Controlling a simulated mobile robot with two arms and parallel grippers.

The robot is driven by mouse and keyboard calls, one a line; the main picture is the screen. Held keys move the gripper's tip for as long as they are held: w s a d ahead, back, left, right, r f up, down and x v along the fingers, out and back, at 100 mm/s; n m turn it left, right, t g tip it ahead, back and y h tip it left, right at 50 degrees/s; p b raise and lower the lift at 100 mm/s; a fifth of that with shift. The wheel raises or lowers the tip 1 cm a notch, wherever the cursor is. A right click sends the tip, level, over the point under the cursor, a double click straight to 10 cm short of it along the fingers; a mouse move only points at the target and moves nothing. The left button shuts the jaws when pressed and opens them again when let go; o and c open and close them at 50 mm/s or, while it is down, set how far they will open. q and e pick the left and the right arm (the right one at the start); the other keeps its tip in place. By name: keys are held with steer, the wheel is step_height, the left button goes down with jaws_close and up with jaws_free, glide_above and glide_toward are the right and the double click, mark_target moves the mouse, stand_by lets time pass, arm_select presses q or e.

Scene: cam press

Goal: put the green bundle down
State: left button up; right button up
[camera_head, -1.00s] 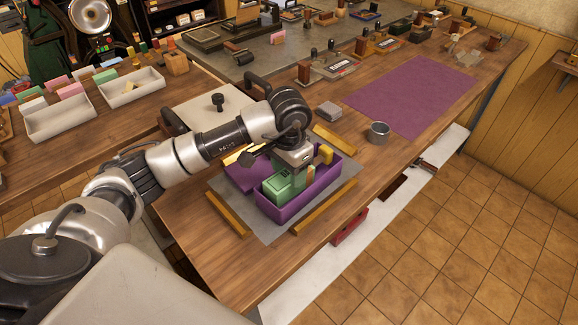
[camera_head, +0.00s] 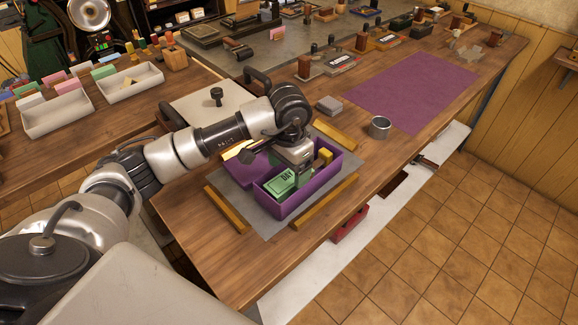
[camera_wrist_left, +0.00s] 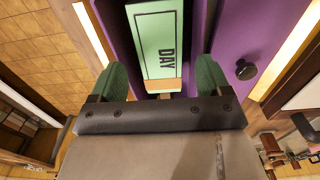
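The green bundle (camera_head: 281,184), marked DAY, lies label up inside the purple box (camera_head: 314,192). In the left wrist view the bundle (camera_wrist_left: 160,40) shows between purple walls, with a tan band near its close end. My left gripper (camera_head: 290,168) is over the box, directly by the bundle. In the left wrist view its green fingertips (camera_wrist_left: 161,78) are spread on either side of the bundle, with dark gaps between, so it looks open. The bundle's underside is hidden. My right gripper is not in view.
A yellow block (camera_head: 326,155) is at the box's far end. A purple lid with a black knob (camera_wrist_left: 246,70) is beside the compartment. Wooden strips (camera_head: 226,210) border the grey mat (camera_head: 262,223). A metal cup (camera_head: 380,128) and a purple cloth (camera_head: 412,90) are to the right.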

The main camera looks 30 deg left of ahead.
mark_target(289, 178)
arm_select(q)
steer(key=shift+r+p, duration=0.2)
steer(key=shift+p, duration=0.1)
steer(key=shift+r+p, duration=0.7)
steer(key=shift+r, duration=0.1)
step_height(289, 178, up, 11)
steer(key=b, duration=0.2)
steer(key=shift+r+b, duration=0.15)
steer(key=shift+b, duration=0.15)
